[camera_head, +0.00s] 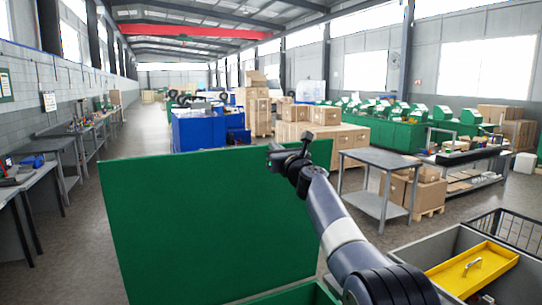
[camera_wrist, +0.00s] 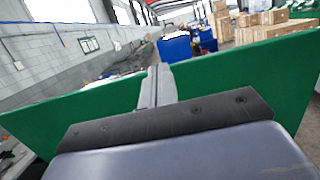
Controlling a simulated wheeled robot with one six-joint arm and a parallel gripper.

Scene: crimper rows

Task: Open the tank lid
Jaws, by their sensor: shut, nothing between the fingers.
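The green tank lid (camera_head: 205,225) stands raised, close to upright, as a large flat panel in the head view. Part of the green tank (camera_head: 295,296) shows at the bottom edge, below the lid; the rest is out of frame. My gripper (camera_head: 276,158) is at the lid's upper edge, right of its middle, and overlaps it in the picture. I cannot tell whether it touches. In the wrist view the lid (camera_wrist: 250,78) spans both sides of my shut, empty gripper (camera_wrist: 155,82).
A grey table (camera_head: 383,160) stands right of the lid. Workbenches (camera_head: 47,163) line the left wall. Boxes and blue crates stand behind the lid. The aisle on the left is clear.

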